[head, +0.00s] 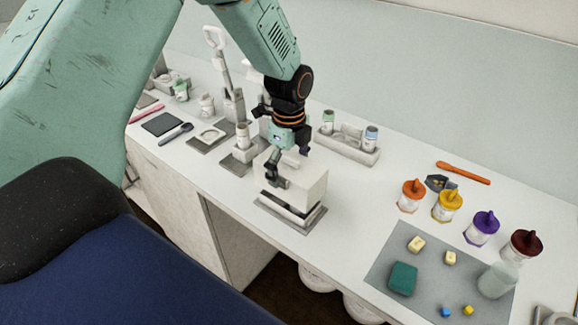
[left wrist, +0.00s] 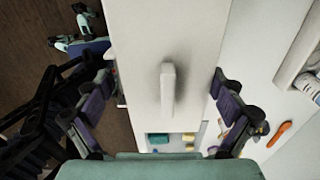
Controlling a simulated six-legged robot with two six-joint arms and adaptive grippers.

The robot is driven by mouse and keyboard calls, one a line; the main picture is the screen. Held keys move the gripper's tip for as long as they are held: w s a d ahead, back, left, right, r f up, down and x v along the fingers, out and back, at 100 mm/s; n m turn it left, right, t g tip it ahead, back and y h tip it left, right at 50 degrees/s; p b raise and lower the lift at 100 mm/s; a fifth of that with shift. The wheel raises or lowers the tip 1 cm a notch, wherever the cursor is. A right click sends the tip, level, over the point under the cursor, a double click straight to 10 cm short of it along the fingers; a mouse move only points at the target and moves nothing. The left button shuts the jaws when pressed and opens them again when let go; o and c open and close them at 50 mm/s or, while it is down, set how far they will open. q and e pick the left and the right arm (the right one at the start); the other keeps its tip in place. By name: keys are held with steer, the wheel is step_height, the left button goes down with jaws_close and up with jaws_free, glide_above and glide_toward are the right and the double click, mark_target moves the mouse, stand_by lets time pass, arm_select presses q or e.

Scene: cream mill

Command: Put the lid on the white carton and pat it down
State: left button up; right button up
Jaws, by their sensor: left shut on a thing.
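My left gripper (head: 290,167) reaches down over the bench and is shut on a white, box-shaped piece (head: 307,186). In the left wrist view this piece has a raised bar-like handle (left wrist: 168,90) on top, so it looks like the lid. The fingers press its two opposite sides. Right below it is a low white and dark part (head: 288,211) on a grey mat, perhaps the white carton. I cannot tell whether the lid touches it or hangs just above. My right gripper is not in view.
A grey mat (head: 376,270) at the right holds a teal block (head: 403,279) and several small blocks. Jars with coloured tops, an orange tool (head: 463,173) and a bottle rack (head: 348,153) stand nearby. Stands and small tools crowd the left. The bench between lid and right mat is clear.

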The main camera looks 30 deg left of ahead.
arm_select(q)
steer(key=shift+f, duration=0.5)
steer(key=shift+f+b, duration=0.3)
steer(key=shift+b, duration=0.1)
steer(key=shift+f+b, duration=0.35)
steer(key=shift+f, duration=0.25)
steer(key=shift+f, duration=0.1)
steer(key=shift+s+f, duration=0.1)
steer(key=shift+f, duration=0.5)
stand_by(1.0)
steer(key=shift+f, duration=0.25)
steer(key=o, duration=0.8)
